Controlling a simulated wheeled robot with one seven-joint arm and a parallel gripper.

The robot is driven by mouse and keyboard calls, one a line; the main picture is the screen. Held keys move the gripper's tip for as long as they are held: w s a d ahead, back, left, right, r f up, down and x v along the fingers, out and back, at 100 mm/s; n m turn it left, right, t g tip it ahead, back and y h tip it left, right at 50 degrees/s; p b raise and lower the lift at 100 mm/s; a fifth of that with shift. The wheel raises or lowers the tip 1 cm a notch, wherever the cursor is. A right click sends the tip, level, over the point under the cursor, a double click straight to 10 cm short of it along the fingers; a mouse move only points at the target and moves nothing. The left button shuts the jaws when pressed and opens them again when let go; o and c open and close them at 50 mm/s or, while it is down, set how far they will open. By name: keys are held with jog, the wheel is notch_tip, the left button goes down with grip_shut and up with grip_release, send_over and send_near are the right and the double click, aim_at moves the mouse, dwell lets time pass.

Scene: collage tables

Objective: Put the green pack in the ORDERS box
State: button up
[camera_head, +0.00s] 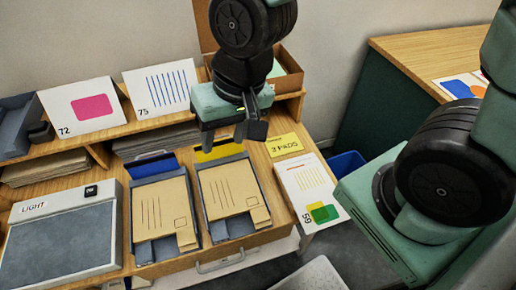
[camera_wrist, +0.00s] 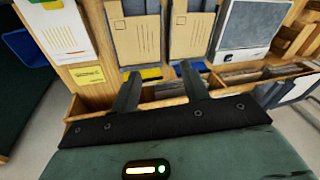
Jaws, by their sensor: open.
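My gripper (camera_head: 247,130) is open and empty, held above the back of the desk near the yellow note. Its two dark fingers stand apart in the wrist view (camera_wrist: 160,82). I cannot make out a green pack in either view; the only green item on the desk is a patch printed on a white card (camera_head: 301,178). No box with a readable ORDERS label shows. An open brown box (camera_head: 292,80) stands behind my gripper, partly hidden by my arm, and its inside is mostly out of sight.
Two grey trays hold brown envelopes (camera_head: 163,213) (camera_head: 231,190). A light pad (camera_head: 62,234) lies at left. Cards 72 (camera_head: 84,107) and 75 (camera_head: 160,87) stand on the shelf. A blue bin (camera_head: 346,164) is beside the desk.

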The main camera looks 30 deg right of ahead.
jog(key=s+d+r+n+g+h, duration=0.1)
jog(key=s+d+r+n, duration=0.1)
jog(key=s+n, duration=0.5)
jog(key=shift+s+r+n+g+h, duration=0.2)
jog(key=shift+s+n+g+h, duration=0.1)
jog(key=shift+s+g+h, duration=0.1)
